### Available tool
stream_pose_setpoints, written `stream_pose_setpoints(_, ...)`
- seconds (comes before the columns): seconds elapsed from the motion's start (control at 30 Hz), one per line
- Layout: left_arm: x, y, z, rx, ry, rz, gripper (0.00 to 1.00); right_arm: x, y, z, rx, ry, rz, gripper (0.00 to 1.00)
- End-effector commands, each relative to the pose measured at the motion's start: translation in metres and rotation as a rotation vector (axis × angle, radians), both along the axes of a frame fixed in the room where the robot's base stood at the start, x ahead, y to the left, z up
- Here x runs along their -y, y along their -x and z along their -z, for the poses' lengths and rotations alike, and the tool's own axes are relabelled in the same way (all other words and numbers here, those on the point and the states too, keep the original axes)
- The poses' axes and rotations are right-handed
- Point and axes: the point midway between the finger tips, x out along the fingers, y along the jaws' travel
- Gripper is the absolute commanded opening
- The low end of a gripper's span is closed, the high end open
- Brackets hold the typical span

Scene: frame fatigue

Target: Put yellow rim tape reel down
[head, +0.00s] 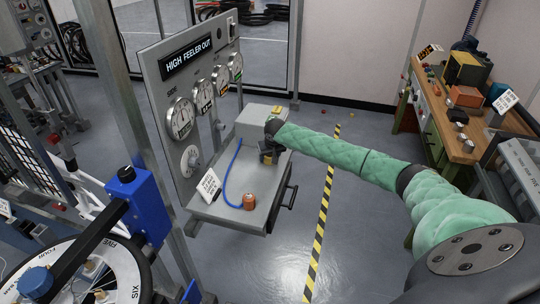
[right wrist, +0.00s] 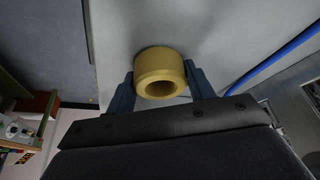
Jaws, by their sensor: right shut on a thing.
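The yellow rim tape reel (right wrist: 161,66) is a short yellow ring with a dark round hole, seen between the two fingers of my right gripper (right wrist: 162,84). The fingers are shut on its sides. In the head view, my right gripper (head: 268,157) is over the back part of the grey shelf (head: 225,208) below the gauge panel, and only a little yellow shows there. In the right wrist view, the grey surface lies close behind the reel; I cannot tell whether they touch. My left gripper is not in view.
An orange reel (head: 249,201) and a blue cord (head: 229,178) are on the shelf, beside a white sign (head: 208,186). The gauge panel (head: 195,100) stands at its left. A wheel (head: 85,272) fills the lower left. A wooden bench (head: 455,140) stands right.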

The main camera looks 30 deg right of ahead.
Motion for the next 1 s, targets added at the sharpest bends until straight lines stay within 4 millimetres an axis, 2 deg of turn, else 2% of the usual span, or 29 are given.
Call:
stream_pose_setpoints(0.43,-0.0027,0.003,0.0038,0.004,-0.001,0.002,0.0,0.0006,0.0003,0.0068,0.0,0.001,0.001,0.26)
stream_pose_setpoints(0.47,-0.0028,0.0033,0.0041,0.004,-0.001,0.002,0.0,0.0007,0.0003,0.0071,0.0,0.001,0.001,0.55)
stream_pose_setpoints(0.57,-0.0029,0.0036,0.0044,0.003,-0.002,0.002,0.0,0.0008,0.0003,0.0069,0.0,0.001,0.001,0.74)
stream_pose_setpoints(0.87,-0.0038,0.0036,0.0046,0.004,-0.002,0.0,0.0,0.0009,0.0003,0.006,0.0,0.001,0.0,0.75)
stream_pose_setpoints(1.0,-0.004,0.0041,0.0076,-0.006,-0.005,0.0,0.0,-0.0005,0.0029,-0.001,0.002,0.0,-0.001,0.75)
